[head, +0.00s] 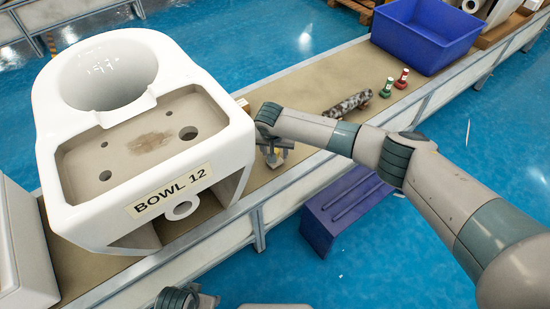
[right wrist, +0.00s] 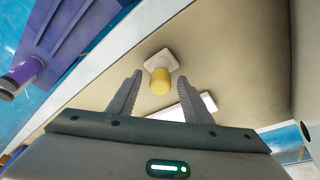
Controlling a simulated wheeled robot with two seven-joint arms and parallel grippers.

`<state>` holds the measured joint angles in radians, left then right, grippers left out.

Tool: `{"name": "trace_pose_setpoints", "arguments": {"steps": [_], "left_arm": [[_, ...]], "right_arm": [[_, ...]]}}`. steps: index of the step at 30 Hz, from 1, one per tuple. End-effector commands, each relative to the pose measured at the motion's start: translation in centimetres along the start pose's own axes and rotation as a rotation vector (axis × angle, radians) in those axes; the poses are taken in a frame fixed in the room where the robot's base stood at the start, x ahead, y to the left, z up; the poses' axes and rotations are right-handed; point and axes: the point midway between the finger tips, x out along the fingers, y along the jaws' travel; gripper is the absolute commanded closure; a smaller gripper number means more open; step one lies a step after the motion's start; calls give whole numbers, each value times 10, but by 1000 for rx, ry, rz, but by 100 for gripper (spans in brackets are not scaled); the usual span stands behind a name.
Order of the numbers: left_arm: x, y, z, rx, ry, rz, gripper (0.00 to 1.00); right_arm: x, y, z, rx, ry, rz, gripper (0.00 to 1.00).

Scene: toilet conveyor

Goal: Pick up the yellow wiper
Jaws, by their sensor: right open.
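The yellow wiper (right wrist: 160,80) stands on the beige conveyor in the right wrist view, its yellow cylinder on a pale square base. It lies just beyond the fingertips, between their lines and not touching them. My right gripper (right wrist: 158,82) is open and empty. In the head view my right gripper (head: 275,154) points down over the belt beside the toilet bowl and largely hides the wiper there. The white toilet bowl (head: 225,150), labelled BOWL 12, has a brown stain on its rear deck. Part of my left arm's end (head: 185,298) shows at the bottom edge; its fingers are unclear.
A blue bin (head: 425,35), red bottle (head: 402,78), green bottle (head: 387,87) and speckled roll (head: 347,104) are farther along the conveyor (head: 315,82). A purple step (head: 345,205) stands beside it. A white flat piece (right wrist: 198,106) is partly behind a finger.

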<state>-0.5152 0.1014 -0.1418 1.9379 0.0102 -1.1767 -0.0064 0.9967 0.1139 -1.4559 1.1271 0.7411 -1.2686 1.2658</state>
Motion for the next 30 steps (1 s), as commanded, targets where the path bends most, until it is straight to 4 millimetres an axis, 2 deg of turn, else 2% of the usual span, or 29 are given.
{"name": "trace_pose_setpoints", "arguments": {"steps": [3,8,9,22,26,30], "left_arm": [[1,-1,-1,0,0,-1,45],[2,-1,-3,0,2,-2,45],[2,-1,-4,0,3,-2,45],[1,-2,-10,0,13,-2,45],[1,-2,-9,0,13,-2,45],[6,-2,-5,0,9,-1,45]], "right_arm": [[0,0,0,0,0,0,57],[0,0,0,0,0,0,95],[0,0,0,0,0,0,99],[-6,0,-2,0,1,-1,100],[-19,0,-6,1,1,-2,100],[-40,-1,-13,-1,2,-3,100]]}}
